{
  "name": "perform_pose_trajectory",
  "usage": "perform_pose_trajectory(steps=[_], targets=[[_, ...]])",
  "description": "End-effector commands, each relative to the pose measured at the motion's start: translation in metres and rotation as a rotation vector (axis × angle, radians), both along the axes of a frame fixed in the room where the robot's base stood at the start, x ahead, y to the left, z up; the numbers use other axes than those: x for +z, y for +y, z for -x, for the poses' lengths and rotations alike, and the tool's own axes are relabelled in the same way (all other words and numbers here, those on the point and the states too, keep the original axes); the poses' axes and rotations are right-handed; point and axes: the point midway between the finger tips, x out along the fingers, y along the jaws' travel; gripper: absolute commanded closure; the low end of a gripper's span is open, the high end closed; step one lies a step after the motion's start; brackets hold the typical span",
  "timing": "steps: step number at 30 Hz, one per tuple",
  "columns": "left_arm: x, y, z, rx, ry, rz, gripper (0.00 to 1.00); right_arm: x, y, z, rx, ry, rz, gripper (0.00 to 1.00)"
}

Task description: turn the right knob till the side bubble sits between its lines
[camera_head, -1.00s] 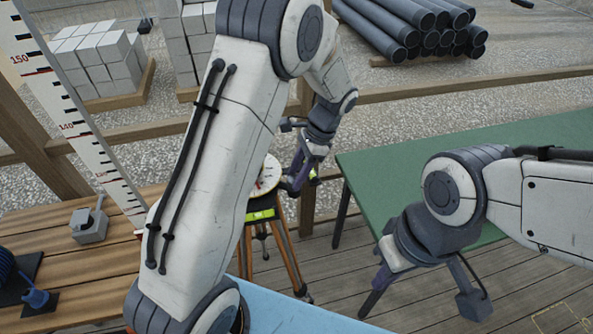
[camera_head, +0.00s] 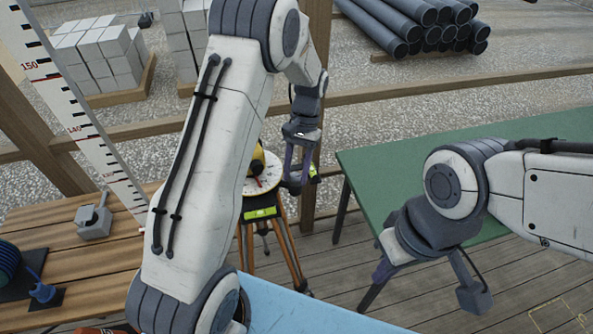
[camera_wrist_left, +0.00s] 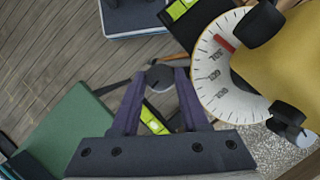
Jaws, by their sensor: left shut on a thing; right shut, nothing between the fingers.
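The instrument stands on a tripod (camera_head: 288,250), with a white graduated dial (camera_head: 266,183) and a yellow body (camera_head: 257,162) partly hidden behind my left arm. In the left wrist view the dial (camera_wrist_left: 212,85) and yellow body (camera_wrist_left: 290,65) fill the right side. My left gripper (camera_head: 298,180) is at the dial's right side. In the left wrist view its purple fingers are shut on a dark round knob (camera_wrist_left: 159,77). Other dark knobs (camera_wrist_left: 260,23) show on the yellow body. I cannot make out the side bubble or its lines. My right gripper (camera_head: 372,283) is shut and empty, beside the green table.
A green table (camera_head: 480,165) stands right of the tripod. A wooden bench (camera_head: 100,265) at left holds a small grey device (camera_head: 94,222) and blue items. A graduated staff (camera_head: 75,110) rises behind it. A wooden rail (camera_head: 430,88) runs across the back.

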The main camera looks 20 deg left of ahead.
Motion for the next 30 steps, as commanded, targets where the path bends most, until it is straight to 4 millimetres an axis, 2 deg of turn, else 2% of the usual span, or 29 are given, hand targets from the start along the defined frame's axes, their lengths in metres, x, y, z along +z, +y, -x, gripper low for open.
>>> perform_pose_trajectory(steps=[10,26,27,29,30], targets=[[0.001,0.0019,-0.0015,0.142,-0.006,-0.002,1.0,0.0012,0.0,0.0,0.0,0.0,0.0,1.0],[0.0009,0.0017,-0.0016,0.166,-0.007,-0.001,1.0,0.0012,0.0,0.0,0.0,0.0,0.0,1.0],[0.0009,0.0017,-0.0016,0.166,-0.007,-0.001,0.52,0.0012,0.0,0.0,0.0,0.0,0.0,1.0],[0.0008,0.0016,-0.0015,0.166,-0.006,-0.001,0.29,0.0012,0.0,0.0,0.0,0.0,0.0,1.0],[0.0008,0.0016,-0.0014,0.166,-0.006,-0.001,0.26,0.0012,0.0,0.0001,0.0,0.0,0.0,1.0]])
